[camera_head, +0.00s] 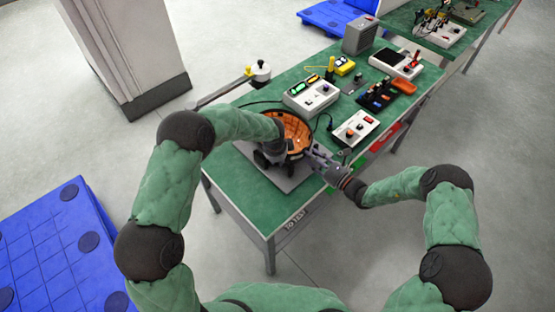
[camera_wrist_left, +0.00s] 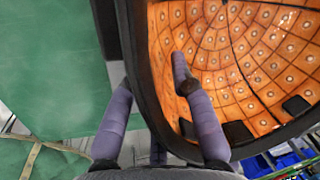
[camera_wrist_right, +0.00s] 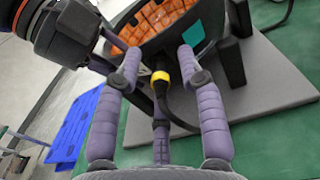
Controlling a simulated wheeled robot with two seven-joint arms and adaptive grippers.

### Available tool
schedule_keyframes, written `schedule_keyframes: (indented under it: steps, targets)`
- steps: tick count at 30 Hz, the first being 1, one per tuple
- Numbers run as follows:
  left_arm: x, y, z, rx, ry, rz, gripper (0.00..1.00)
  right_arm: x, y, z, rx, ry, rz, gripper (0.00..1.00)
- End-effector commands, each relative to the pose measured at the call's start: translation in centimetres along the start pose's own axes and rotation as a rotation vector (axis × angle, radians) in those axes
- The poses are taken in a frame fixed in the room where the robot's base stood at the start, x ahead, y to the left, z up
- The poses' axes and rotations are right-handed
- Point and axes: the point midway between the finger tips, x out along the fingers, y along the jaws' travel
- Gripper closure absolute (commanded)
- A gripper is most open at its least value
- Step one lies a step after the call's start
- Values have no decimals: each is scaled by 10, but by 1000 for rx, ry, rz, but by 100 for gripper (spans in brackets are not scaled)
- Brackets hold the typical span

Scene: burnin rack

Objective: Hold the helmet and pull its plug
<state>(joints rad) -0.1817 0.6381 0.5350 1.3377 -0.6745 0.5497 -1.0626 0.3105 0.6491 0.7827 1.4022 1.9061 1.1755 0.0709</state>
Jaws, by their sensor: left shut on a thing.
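The helmet (camera_head: 296,128) stands on a grey mat (camera_head: 291,181) at the near end of the green table, its orange padded inside facing up. In the left wrist view, the dark helmet rim (camera_wrist_left: 146,75) lies between the fingers of my left gripper (camera_wrist_left: 150,78), one finger inside the shell and one outside. My left gripper is shut on the rim. In the right wrist view, a plug with a yellow ring (camera_wrist_right: 160,78) sits at the helmet's side, a dark cable running from it. My right gripper (camera_wrist_right: 160,60) is open, its fingers spread on both sides of the plug, apparently not touching it.
More devices crowd the far table. Blue pallets (camera_head: 60,245) lie on the floor at left. The table's front left corner is clear.

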Motion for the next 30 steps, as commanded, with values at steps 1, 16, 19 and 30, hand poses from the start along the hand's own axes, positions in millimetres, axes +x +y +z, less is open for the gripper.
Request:
schedule_keyframes:
  steps: [1,16,19,30]
  targets:
    - [4,6,0,-1,-1,15,100,0,0,0,0,0,0,61]
    - [4,6,0,-1,-1,15,100,0,0,0,-1,0,0,61]
    - [4,6,0,-2,-1,15,100,0,0,0,0,0,0,66]
    - [4,6,0,-1,-1,15,100,0,0,0,-1,-1,0,100]
